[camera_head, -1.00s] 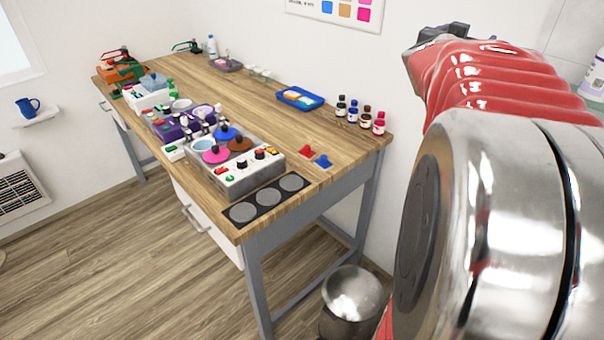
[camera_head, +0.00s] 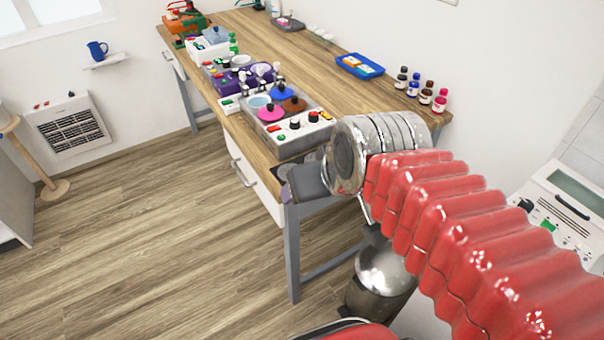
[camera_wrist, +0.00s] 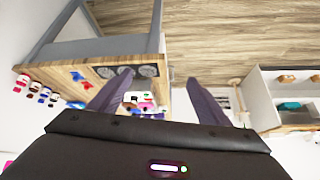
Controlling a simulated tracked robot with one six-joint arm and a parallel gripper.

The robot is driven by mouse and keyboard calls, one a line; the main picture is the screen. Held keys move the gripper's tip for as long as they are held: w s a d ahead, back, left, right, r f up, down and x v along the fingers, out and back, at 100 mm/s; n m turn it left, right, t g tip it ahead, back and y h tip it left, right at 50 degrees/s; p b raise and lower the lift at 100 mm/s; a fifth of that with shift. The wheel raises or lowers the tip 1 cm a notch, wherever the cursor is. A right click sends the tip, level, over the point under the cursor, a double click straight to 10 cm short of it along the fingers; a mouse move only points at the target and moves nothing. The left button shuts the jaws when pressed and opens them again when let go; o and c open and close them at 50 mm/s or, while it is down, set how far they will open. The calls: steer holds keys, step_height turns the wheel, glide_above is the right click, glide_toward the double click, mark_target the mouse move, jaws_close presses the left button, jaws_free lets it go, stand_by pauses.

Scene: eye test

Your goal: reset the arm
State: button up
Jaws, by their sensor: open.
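My arm (camera_head: 455,230) is red and ribbed with a silvery metal joint (camera_head: 345,158). It reaches from the lower right of the head view to the front end of the wooden workbench (camera_head: 262,52). My gripper (camera_wrist: 158,76) shows in the wrist view with its two dark fingers wide apart and nothing between them. In the head view the gripper (camera_head: 305,181) is a grey-purple shape, partly hidden by the metal joint, in front of the bench's near corner. I cannot tell its exact distance from the bench.
A control box (camera_head: 298,140) with colored lids stands on the bench. A blue tray (camera_head: 346,68) and several small bottles (camera_head: 426,96) are behind it. A metal bin (camera_head: 366,296) stands below my arm. A white machine (camera_head: 548,212) is at right.

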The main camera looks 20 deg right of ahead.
steer(key=shift+g, duration=0.6)
steer(key=s, duration=0.1)
steer(key=s+f, duration=0.2)
steer(key=s, duration=0.1)
steer(key=shift+a+f, duration=0.2)
steer(key=shift+a, duration=0.05)
stand_by(0.3)
